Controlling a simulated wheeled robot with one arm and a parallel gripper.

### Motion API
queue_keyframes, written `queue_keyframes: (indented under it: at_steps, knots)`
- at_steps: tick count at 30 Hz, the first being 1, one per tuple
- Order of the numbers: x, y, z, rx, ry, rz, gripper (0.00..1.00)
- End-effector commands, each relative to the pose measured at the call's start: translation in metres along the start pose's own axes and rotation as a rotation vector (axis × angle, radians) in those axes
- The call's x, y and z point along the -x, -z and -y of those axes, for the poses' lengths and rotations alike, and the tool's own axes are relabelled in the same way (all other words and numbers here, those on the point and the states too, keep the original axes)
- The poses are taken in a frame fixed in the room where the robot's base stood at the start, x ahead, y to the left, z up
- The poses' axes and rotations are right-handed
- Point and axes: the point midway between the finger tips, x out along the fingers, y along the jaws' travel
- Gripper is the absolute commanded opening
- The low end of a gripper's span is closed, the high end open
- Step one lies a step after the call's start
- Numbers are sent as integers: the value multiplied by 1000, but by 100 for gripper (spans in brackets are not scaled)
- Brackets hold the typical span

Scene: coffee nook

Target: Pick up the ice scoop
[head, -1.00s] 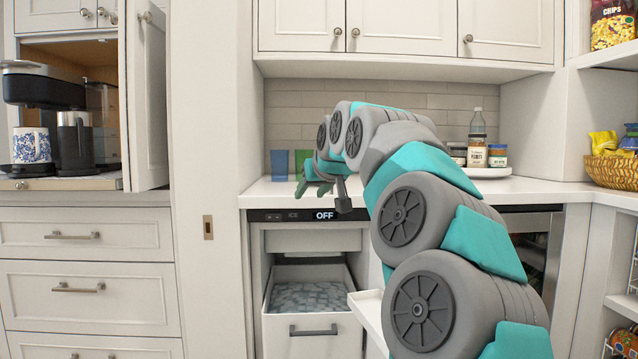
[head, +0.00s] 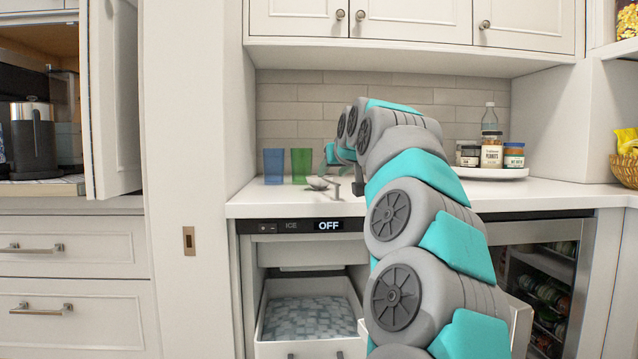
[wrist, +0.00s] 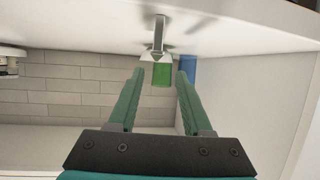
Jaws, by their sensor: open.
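The metal ice scoop (head: 317,183) lies on the white counter (head: 440,196), in front of a green cup (head: 301,166). In the wrist view the scoop (wrist: 158,38) shows at the top centre, beyond my fingertips, with its handle pointing to the picture's top edge. My gripper (wrist: 160,74) is open and empty, its two green fingers spread, with the scoop and the green cup (wrist: 162,75) lined up with the gap.
A blue cup (head: 274,166) stands left of the green cup. An open ice drawer (head: 310,318) is below the counter. A white tray (head: 490,173) with jars and a bottle stands to the right. A tiled wall (head: 290,100) closes the back.

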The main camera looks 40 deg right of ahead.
Motion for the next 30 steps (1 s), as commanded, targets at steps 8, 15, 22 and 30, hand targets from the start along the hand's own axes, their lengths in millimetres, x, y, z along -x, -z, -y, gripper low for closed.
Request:
queue_keyframes:
  at_steps: [8,15,22,30]
  knots:
    - [-22,-1,0,0,1,3,50]
    - [-46,-1,-5,0,1,1,50]
    - [-69,-2,-5,2,1,3,50]
    - [-70,-2,-6,2,1,1,48]
